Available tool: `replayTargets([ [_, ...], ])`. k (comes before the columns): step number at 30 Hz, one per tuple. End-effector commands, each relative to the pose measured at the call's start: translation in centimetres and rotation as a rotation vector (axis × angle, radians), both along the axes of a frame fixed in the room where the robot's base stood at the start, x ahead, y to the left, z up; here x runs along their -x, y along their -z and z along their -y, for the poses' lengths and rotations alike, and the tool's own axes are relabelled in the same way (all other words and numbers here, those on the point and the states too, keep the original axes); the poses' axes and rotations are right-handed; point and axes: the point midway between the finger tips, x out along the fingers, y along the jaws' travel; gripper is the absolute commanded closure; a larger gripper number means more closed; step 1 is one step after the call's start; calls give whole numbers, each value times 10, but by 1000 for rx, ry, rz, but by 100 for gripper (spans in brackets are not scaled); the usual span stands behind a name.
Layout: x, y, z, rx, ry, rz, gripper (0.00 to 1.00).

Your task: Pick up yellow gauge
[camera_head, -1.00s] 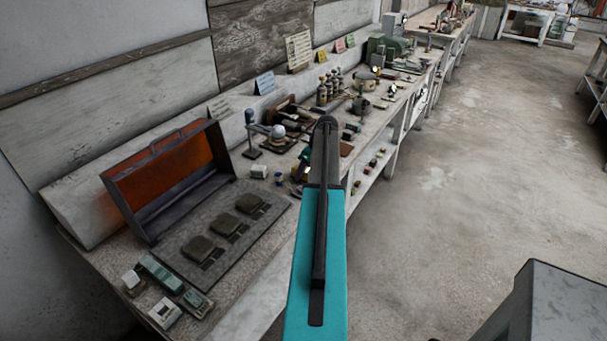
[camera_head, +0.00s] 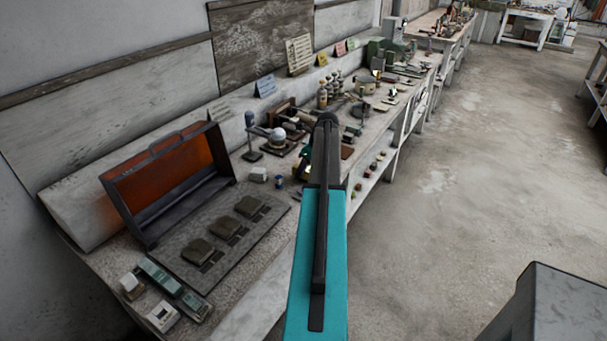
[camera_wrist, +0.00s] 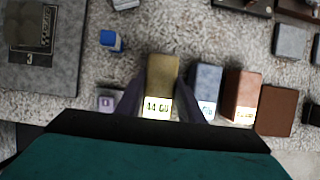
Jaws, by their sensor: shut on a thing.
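The yellow gauge (camera_wrist: 163,76) is a brass-yellow block with a lit display at its near end, in the middle of the wrist view. My gripper (camera_wrist: 160,92) has one dark finger on each side of it and is shut on it. I cannot tell whether the gauge touches the bench or is just above it. A grey-blue gauge (camera_wrist: 207,80) stands close to the right finger, and a copper-coloured gauge (camera_wrist: 242,90) is right of that. In the head view my arm hides most of the gripper and the gauge.
A brown block (camera_wrist: 277,109) is at the right. In the head view an open orange-lined case (camera_head: 170,175) and a grey mat (camera_head: 190,268) with several dark pads fill the near bench.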

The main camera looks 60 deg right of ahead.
Motion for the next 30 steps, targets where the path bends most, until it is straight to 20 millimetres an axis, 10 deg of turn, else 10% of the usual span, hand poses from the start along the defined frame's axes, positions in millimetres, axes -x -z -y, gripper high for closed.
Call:
replayTargets([
  [4, 0, -17, 1, 3, 0, 2, 93],
  [18, 110, -23, 6, 1, 4, 1, 93],
  [30, 157, -30, 9, 1, 0, 1, 93],
])
